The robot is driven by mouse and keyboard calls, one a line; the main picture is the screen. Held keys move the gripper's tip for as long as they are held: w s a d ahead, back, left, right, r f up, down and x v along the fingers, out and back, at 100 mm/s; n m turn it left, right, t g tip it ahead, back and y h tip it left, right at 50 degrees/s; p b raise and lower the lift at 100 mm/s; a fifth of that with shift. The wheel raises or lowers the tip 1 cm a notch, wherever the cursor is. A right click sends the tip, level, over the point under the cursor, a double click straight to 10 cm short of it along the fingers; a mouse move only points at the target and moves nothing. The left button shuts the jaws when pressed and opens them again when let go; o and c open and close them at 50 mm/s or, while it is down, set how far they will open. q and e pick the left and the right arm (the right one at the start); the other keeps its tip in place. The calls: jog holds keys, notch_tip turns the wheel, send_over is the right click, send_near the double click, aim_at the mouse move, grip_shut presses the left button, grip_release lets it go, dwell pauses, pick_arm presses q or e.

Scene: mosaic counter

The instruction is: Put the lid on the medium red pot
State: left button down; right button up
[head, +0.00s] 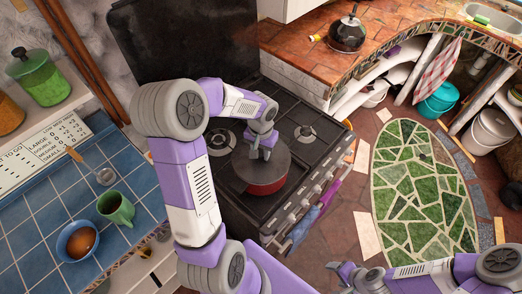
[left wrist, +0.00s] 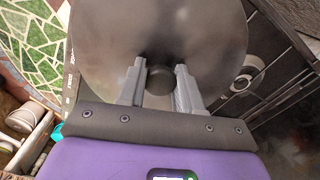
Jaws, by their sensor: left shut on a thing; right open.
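The red pot (head: 267,187) stands on the black stove. The grey round lid (head: 245,171) lies over its top in the head view, and its rim appears to meet the pot's edge. My left gripper (head: 262,153) is shut on the lid's dark knob (left wrist: 160,80), which sits between the two fingers in the left wrist view. The lid (left wrist: 160,28) fills much of that view and hides the pot beneath. Whether the lid is fully seated cannot be told. My right gripper (head: 343,272) is open and empty, low over the floor at the bottom right.
The stove (head: 225,205) has free burners around the pot and knobs along its front. A blue-tiled counter (head: 40,215) at left holds a green mug (head: 115,208) and a blue bowl (head: 70,252). A kettle (head: 347,33) stands on the tiled counter behind.

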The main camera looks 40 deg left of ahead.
pick_arm(q)
jog(key=shift+f, duration=0.15)
dwell(0.5)
jog(key=shift+c, duration=0.9)
grip_release()
jog(key=shift+r+p, duration=2.55)
jog(key=shift+r, duration=1)
jog(key=shift+f, duration=0.1)
